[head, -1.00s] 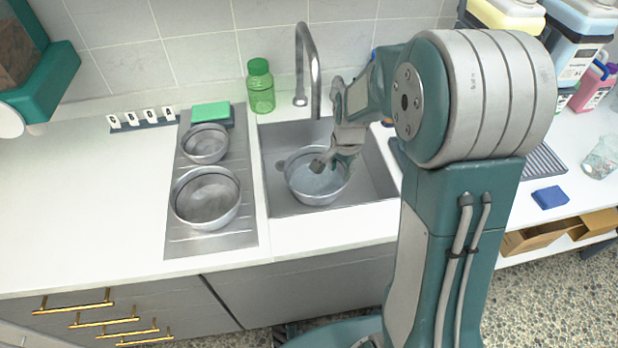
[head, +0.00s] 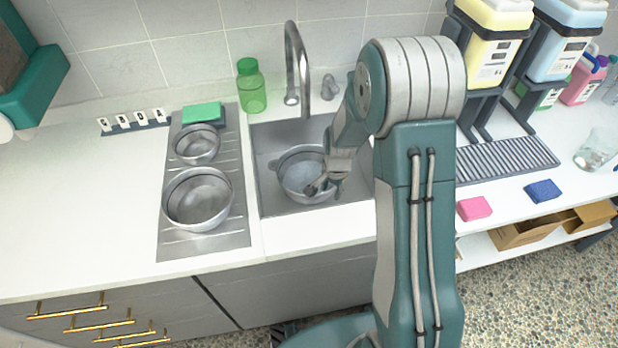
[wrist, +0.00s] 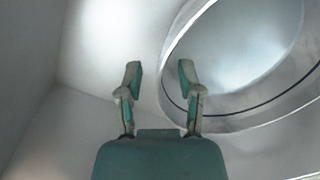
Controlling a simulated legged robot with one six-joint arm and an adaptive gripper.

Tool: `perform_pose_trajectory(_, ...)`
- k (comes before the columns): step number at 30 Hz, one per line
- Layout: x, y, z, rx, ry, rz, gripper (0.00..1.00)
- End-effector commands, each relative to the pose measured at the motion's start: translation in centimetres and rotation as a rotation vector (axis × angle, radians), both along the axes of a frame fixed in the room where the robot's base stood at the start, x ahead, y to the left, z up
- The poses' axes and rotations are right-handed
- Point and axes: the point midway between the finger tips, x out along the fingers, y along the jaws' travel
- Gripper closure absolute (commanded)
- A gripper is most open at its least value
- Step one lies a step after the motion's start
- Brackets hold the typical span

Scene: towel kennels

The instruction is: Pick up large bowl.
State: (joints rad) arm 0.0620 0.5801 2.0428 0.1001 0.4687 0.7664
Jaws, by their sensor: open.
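A metal bowl (head: 298,177) with a small tab on its left rim sits in the sink. A metal bowl of similar size (head: 190,205) and a smaller metal bowl (head: 196,148) stand on the drainboard to the left. My gripper (head: 324,188) is over the front right side of the sink bowl, pointing down. In the wrist view my gripper (wrist: 159,72) is open, with nothing held. The bowl (wrist: 250,40) fills the upper right there; its rim crosses behind the right finger. I cannot tell whether they touch. My arm hides part of the sink.
The sink (head: 270,205) has walls around the bowl and a tall faucet (head: 297,65) behind. A green bottle (head: 251,88) and green sponge (head: 202,113) stand nearby. Pink (head: 474,208) and blue (head: 542,190) sponges lie right.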

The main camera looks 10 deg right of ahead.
Motion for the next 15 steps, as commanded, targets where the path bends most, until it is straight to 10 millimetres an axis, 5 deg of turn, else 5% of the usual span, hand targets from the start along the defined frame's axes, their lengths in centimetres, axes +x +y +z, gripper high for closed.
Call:
perform_pose_trajectory(3,0.0,0.08,0.03,-0.001,0.0,0.001,0.53)
perform_pose_trajectory(6,-0.01,0.09,0.03,-0.001,0.001,0.001,0.97)
perform_pose_trajectory(15,0.0,0.09,0.03,-0.001,0.001,0.001,1.0)
